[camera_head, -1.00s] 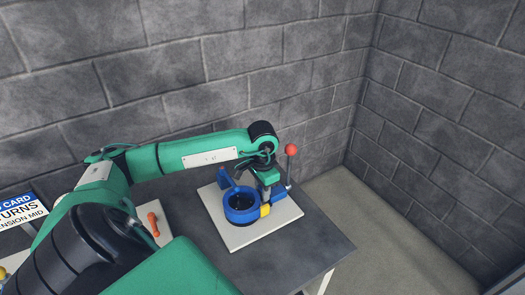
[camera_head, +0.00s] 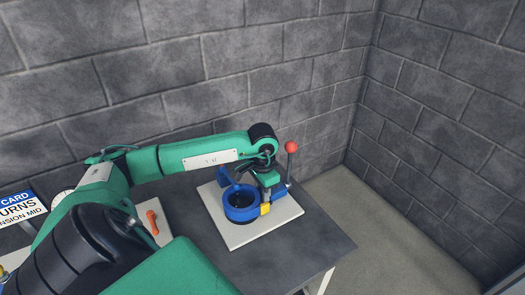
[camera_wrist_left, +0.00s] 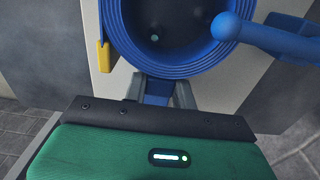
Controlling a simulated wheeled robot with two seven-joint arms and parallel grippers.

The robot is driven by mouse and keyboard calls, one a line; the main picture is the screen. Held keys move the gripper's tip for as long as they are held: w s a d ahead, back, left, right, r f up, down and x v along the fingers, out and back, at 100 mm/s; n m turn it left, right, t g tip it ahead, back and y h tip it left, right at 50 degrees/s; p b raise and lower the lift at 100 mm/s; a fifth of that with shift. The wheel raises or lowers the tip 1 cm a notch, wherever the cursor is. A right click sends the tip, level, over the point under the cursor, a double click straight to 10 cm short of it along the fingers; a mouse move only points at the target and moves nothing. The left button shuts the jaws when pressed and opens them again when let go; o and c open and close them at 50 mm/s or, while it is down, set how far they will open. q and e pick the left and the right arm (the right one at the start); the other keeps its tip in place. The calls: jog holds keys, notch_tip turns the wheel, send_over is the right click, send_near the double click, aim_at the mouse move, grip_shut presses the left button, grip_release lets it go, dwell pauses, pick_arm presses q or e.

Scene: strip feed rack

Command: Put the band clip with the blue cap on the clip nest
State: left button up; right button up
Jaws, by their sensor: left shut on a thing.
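My left gripper (camera_wrist_left: 167,94) is at the right rear side of a blue ring-shaped cup (camera_head: 241,210), pointing down in the head view. Its grey fingers are shut on a narrow blue part (camera_wrist_left: 157,88) just outside the ridged blue wall (camera_wrist_left: 185,65) in the left wrist view. Most of this part is hidden, so I cannot tell whether it is the blue cap of the band clip or part of the fixture. The cup stands on a white plate (camera_head: 238,238). I cannot pick out the clip nest for certain. My right gripper is not in view.
A lever with a red ball (camera_head: 291,147) stands right of the gripper beside a blue block (camera_head: 283,212). A blue ball-ended handle (camera_wrist_left: 232,27) overhangs the cup. A yellow piece (camera_head: 265,210) sits at its side. Grey table (camera_head: 315,245) is clear at right.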

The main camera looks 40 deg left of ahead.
pick_arm(q)
jog(key=shift+f+b, duration=0.4)
jog(key=shift+f, duration=0.05)
jog(key=shift+a+f, duration=0.1)
